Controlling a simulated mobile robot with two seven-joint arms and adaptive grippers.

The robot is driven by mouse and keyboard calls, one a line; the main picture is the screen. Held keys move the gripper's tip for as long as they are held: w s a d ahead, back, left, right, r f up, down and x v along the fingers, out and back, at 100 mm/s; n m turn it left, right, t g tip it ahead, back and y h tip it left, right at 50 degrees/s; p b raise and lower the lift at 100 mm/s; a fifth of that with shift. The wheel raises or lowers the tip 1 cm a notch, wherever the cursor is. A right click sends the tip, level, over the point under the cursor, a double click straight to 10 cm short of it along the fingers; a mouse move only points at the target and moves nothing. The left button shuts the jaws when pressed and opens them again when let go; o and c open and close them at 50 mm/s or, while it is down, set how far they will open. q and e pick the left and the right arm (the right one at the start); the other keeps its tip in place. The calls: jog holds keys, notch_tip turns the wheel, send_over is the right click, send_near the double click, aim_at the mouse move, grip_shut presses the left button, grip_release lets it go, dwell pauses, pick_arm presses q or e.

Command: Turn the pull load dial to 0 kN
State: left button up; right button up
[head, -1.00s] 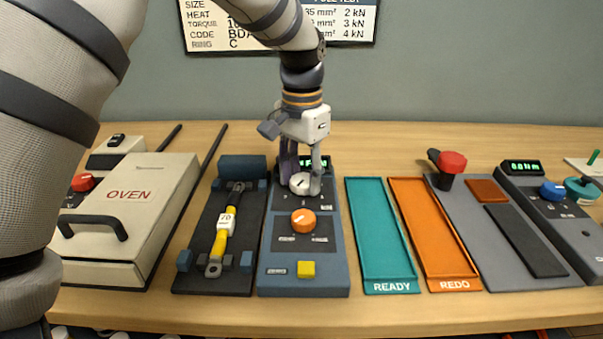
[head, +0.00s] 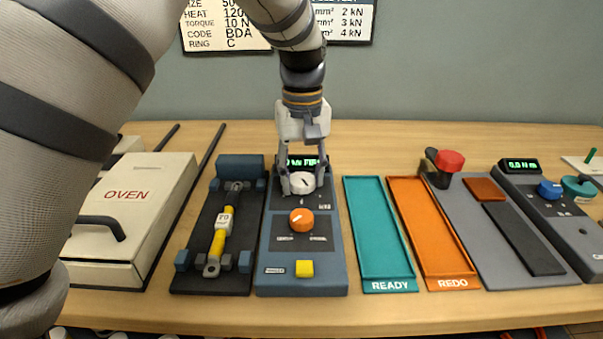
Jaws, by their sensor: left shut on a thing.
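The pull load dial is the white knob (head: 302,183) with a dark pointer mark, near the top of the blue-grey control box (head: 276,240). My left gripper (head: 302,187) reaches down from above and is shut on this white dial, one finger on each side. The green display (head: 302,161) behind it is partly hidden by the gripper; its reading is hard to make out. The numbers around the dial are mostly hidden or too small to read. My right gripper is not in view.
An orange knob (head: 302,220) and a yellow button (head: 305,268) sit lower on the same box. Left is a fixture with a yellow-handled piece (head: 220,236) and the OVEN (head: 135,205). Right are the teal READY tray (head: 378,287) and the orange REDO tray (head: 455,283).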

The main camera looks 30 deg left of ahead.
pick_arm(q)
jog(key=n, duration=0.5)
jog(key=shift+d+f+n, duration=0.1)
jog(key=shift+n, duration=0.2)
jog(key=n, duration=0.4)
jog(key=shift+w, duration=0.15)
jog(key=n, duration=0.4)
jog(key=shift+w+n, duration=0.1)
jog(key=shift+n, duration=2.6)
jog(key=o, duration=1.1)
jog(key=shift+o, duration=0.2)
